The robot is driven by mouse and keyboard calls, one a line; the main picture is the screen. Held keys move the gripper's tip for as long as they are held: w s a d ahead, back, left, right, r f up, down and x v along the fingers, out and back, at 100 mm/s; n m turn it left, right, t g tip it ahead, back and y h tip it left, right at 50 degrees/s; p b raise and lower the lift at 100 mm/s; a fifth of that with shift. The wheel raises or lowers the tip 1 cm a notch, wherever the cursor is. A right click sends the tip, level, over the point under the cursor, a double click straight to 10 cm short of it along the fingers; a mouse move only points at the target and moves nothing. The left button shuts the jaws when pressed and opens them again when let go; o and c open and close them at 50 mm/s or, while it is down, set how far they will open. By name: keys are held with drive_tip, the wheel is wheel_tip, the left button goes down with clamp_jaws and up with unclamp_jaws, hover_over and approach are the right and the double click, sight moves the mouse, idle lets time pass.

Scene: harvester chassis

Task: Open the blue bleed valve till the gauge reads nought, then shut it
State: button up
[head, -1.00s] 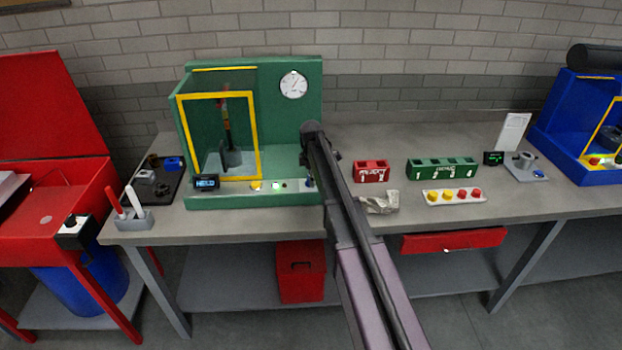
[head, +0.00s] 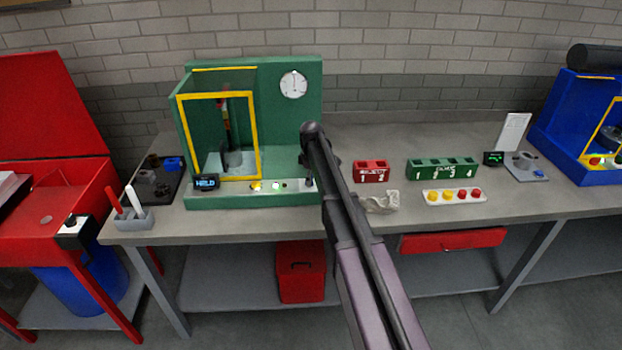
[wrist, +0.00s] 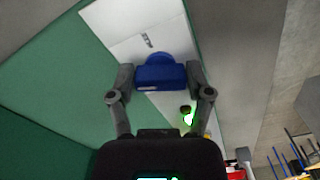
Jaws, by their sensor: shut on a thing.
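The blue bleed valve (wrist: 160,72) shows in the wrist view on a pale panel strip beside a green surface. My gripper (wrist: 160,80) has one finger against each side of its blue handle and is shut on it. In the head view my arm's end stands at the right front corner of the green machine (head: 285,135), and the valve and fingers there are mostly hidden or too small to make out. The round white gauge (head: 293,84) is on the machine's upper right; its thin needle looks about upright, but its figures are too small to read.
The machine's front strip also bears a lit green lamp (head: 276,186) and a display (head: 206,182) reading HELD.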

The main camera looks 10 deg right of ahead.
drive_tip(key=m, duration=0.6)
drive_tip(key=shift+s+a, duration=0.15)
drive_tip(key=shift+s, duration=0.05)
drive_tip(key=m, duration=0.6)
drive_tip(key=shift+s+a, duration=0.1)
drive_tip(key=shift+a, duration=0.05)
drive_tip(key=o, duration=1.1)
drive_tip(key=shift+o, duration=0.2)
